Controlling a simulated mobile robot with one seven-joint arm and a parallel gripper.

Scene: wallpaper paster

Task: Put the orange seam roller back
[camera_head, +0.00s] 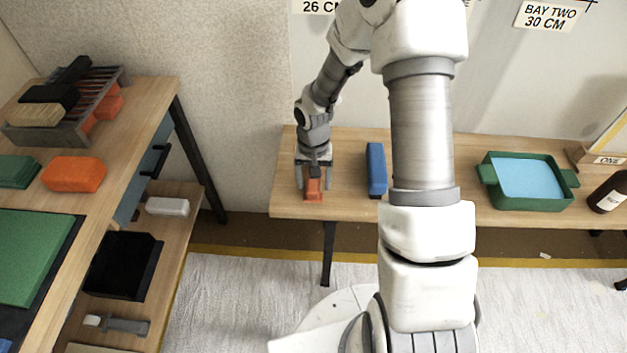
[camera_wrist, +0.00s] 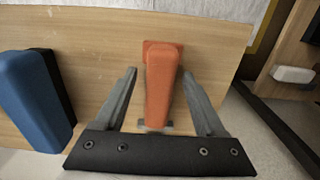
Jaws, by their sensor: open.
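The orange seam roller (camera_head: 313,188) lies on the wooden bench by the wall, near its left end. In the wrist view the roller (camera_wrist: 161,85) shows as a long orange body with a wider orange end at the top and a small grey part at the bottom. My gripper (camera_head: 314,179) points down over it from above. In the wrist view my gripper (camera_wrist: 159,74) is open, with one finger on each side of the roller and a visible gap on both sides. Whether the roller touches anything but the bench cannot be told.
A blue block with a dark side (camera_head: 376,169) stands just right of the roller. A green tray (camera_head: 523,203) and a dark bottle (camera_head: 607,193) are farther right. The left table holds a slotted rack (camera_head: 60,132), an orange block (camera_head: 73,174) and a green mat (camera_head: 38,255).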

